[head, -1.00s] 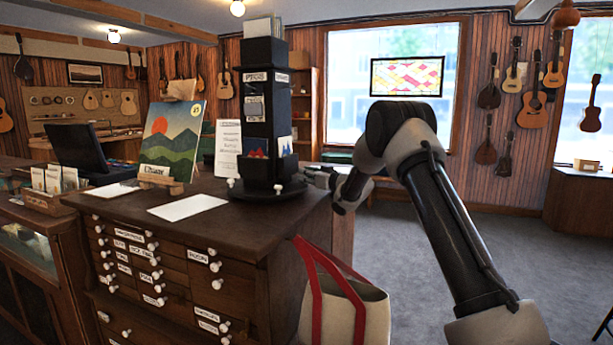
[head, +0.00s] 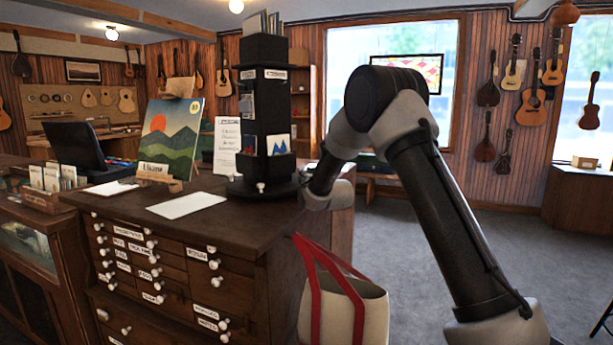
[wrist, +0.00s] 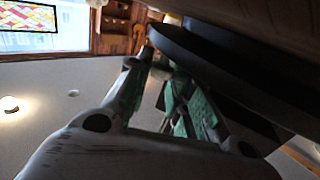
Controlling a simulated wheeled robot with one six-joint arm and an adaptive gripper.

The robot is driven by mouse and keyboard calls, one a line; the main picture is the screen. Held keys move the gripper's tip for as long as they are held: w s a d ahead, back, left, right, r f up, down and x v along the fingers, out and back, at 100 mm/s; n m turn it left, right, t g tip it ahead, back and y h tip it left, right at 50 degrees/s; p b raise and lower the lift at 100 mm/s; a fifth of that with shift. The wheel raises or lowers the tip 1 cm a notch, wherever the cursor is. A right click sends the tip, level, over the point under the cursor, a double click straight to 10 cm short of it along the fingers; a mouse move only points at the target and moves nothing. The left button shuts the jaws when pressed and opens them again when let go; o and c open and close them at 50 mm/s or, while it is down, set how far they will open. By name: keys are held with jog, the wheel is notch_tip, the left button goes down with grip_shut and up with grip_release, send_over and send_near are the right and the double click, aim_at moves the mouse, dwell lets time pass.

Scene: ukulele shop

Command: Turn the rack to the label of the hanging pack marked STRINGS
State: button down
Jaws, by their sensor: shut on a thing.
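The rack (head: 272,100) is a black four-sided tower on a round base on the wooden counter, with one corner toward the head camera. Its right face carries a small white label (head: 275,74), too small to read, and a pack with blue shapes (head: 278,145). Its left face is seen at a slant, with a grey pack. I cannot make out STRINGS anywhere. A white knob (head: 261,187) sits at the base's front. My gripper (wrist: 153,64), with green-padded fingers, is shut on another pale knob at the base's rim (wrist: 185,45); the arm hides it in the head view.
A mountain painting (head: 171,135) on a small easel, a white sheet (head: 187,204) and a laptop (head: 77,146) stand left of the rack. A tote bag (head: 340,300) with red handles hangs at the counter's right side. The floor to the right is clear.

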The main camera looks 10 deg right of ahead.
jog(key=shift+s+a+m+h, duration=0.3)
jog(key=shift+s+m+h, duration=0.4)
jog(key=shift+h, duration=0.4)
jog(key=shift+s, duration=0.1)
jog(key=c, duration=1.6)
grip_release()
jog(key=s, duration=1.2)
jog(key=shift+d, duration=0.1)
